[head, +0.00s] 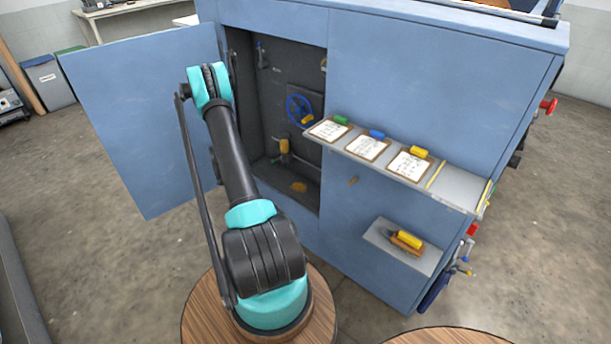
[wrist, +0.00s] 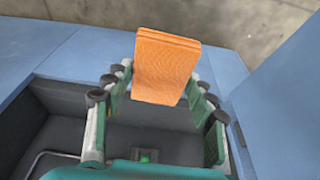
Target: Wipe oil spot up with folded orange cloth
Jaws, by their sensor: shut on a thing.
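The folded orange cloth (wrist: 167,62) is held between the green-padded fingers of my gripper (wrist: 158,88) in the wrist view. Its folded layers show at the top edge, and the cloth sticks out beyond the fingertips. A yellow-brown patch (head: 299,187), which looks like the oil spot, lies on the dark floor of the open cabinet bay in the head view. My gripper and the cloth cannot be made out in the head view. The oil spot cannot be made out in the wrist view.
The blue cabinet (head: 430,75) has its door (head: 140,115) swung open at left. Inside the bay are a blue handwheel (head: 297,110) and a yellow-topped fitting (head: 284,147). A shelf (head: 455,185) with labelled cards juts out right of the opening, with a smaller ledge (head: 415,258) below.

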